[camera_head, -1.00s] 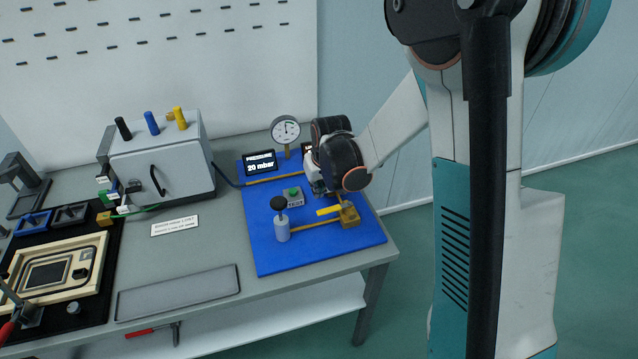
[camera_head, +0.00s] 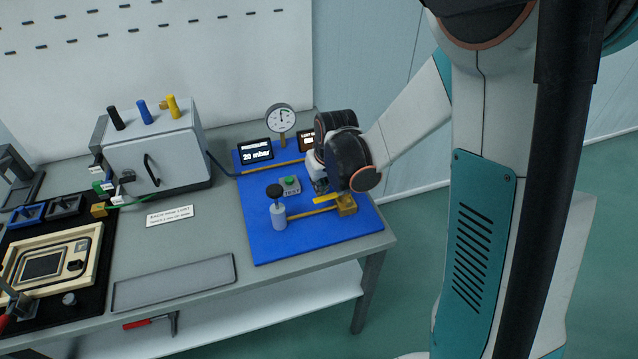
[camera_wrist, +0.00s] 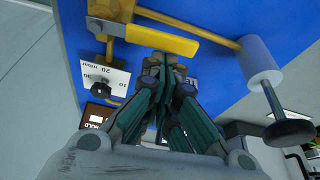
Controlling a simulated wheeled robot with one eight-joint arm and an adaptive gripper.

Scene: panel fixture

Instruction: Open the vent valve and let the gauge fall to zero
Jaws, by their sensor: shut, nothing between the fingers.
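The yellow lever (camera_head: 328,200) sits on a brass valve block (camera_head: 346,206) at the right of the blue panel. In the wrist view the lever (camera_wrist: 160,38) lies roughly along the brass pipe, slightly angled to it. The round gauge (camera_head: 281,118) stands at the panel's back; its needle points near the top. The pressure display (camera_head: 256,151) reads 20 mbar. My gripper (camera_head: 321,189) is above the panel, just behind the lever. In the wrist view its fingertips (camera_wrist: 163,68) are shut and empty, close to the lever; I cannot tell whether they touch it.
A grey cylinder with a black knob (camera_head: 277,206) and a green TEST button (camera_head: 290,185) stand left of the lever. A scale card (camera_wrist: 105,73) lies near the valve block in the wrist view. A grey box (camera_head: 160,150) and an empty tray (camera_head: 172,283) are farther left.

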